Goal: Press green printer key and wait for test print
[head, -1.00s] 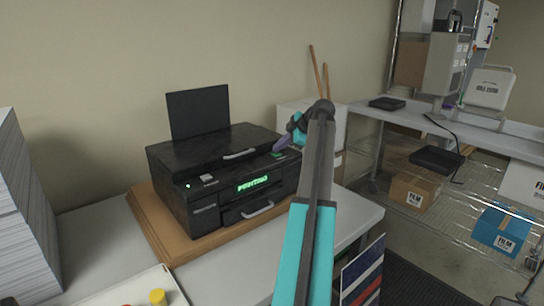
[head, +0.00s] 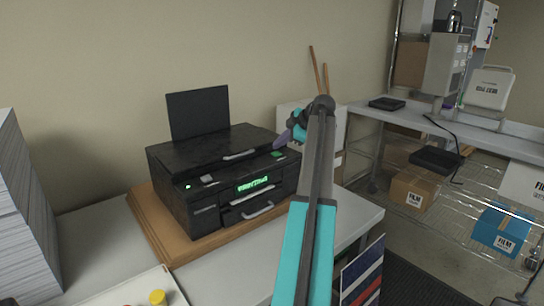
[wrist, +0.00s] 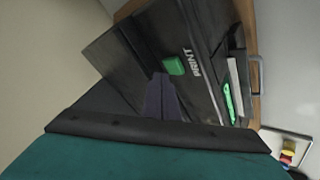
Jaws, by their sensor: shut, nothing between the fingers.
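The black printer (head: 172,205) stands on a brown board on the table, its rear panel upright. Its front display (head: 252,186) is lit with green lettering that looks like "PRINTING". The green key (head: 277,154) is on the top right of the printer; in the wrist view the green key (wrist: 173,66) sits beside the word PRINT. My gripper (head: 280,141) is shut and empty, its purple fingertips just above the key; they show close to it in the wrist view (wrist: 160,80). Contact is not visible. A pale strip (wrist: 237,85) shows below the display; I cannot tell whether it is paper.
A tall paper stack (head: 22,215) stands at the left. A white tray (head: 105,297) with a yellow item is at the front. A white box with sticks stands behind my arm. Shelving with boxes (head: 415,190) is at the right.

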